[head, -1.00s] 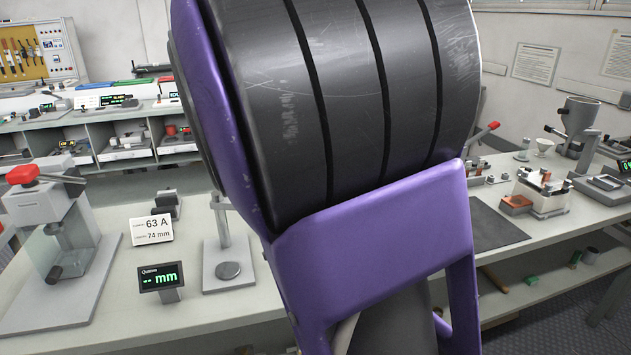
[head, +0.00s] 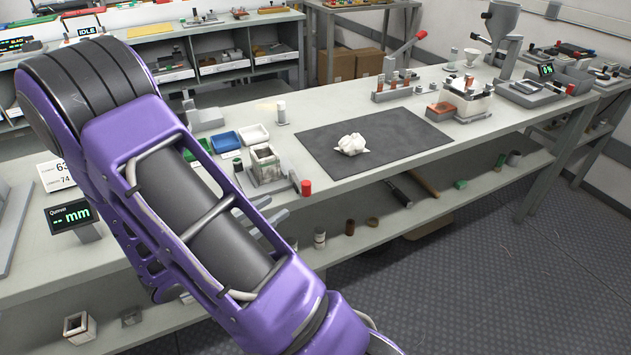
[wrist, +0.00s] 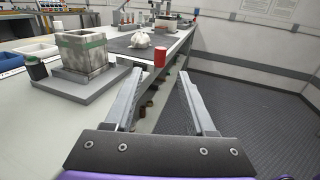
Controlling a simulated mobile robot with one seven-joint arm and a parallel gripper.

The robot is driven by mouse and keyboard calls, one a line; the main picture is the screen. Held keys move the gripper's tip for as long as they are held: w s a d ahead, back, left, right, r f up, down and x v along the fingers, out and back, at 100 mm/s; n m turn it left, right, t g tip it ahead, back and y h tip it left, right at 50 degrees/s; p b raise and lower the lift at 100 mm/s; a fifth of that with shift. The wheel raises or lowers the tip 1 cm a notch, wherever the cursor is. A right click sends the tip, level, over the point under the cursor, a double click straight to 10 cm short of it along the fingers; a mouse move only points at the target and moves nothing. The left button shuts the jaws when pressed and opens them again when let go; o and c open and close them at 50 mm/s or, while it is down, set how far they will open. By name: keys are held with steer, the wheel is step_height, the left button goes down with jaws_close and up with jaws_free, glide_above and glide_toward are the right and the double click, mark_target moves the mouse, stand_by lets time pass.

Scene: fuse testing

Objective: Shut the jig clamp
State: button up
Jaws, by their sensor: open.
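The jig (head: 264,164) is a small grey, open-topped square block on a flat base plate near the bench's front edge. A short lever with a red knob (head: 306,187) sticks out at its right, toward the front edge; I take this as the clamp handle. In the wrist view the block (wrist: 84,52) is at upper left with a green band near its top, and the red knob (wrist: 160,56) shows beyond the fingertips, between them. My gripper (wrist: 160,82) is open and empty, apart from the knob. In the head view its fingers (head: 270,210) show partly behind my purple arm.
A dark mat (head: 400,130) with a crumpled white cloth (head: 352,144) lies right of the jig. Blue (head: 225,142) and white (head: 253,134) trays stand behind it. A red-handled press (head: 398,75) is farther back. Open floor (head: 480,240) lies in front of the bench.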

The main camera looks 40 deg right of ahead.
steer(key=d, duration=0.9)
steer(key=w+d, duration=0.1)
steer(key=d, duration=0.3)
steer(key=shift+d+b, duration=0.35)
steer(key=shift+b, duration=0.05)
jaws_close()
stand_by(0.6)
